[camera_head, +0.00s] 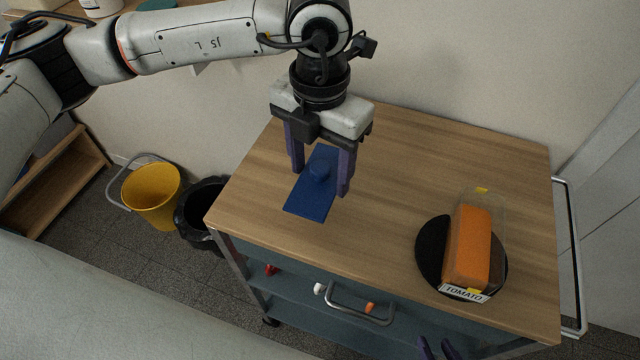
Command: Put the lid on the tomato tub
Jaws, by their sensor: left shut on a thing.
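The lid (306,201) is a flat blue rectangle with a round knob on top. My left gripper (320,188) is shut on it from above, with one purple finger on each side. I cannot tell how high the lid is above the wooden top. The tomato tub (469,250) is a long clear box with orange contents and a white TOMATO label at its near end. It has no cover on it and stands on a black round disc (430,252) at the right. My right gripper (438,349) barely shows at the bottom edge, its purple fingertips apart and nothing visible between them.
The wooden cart top (400,170) is clear between the lid and the tub. A wall runs behind it. A yellow bucket (152,197) and a black bin (196,214) stand on the floor at the left.

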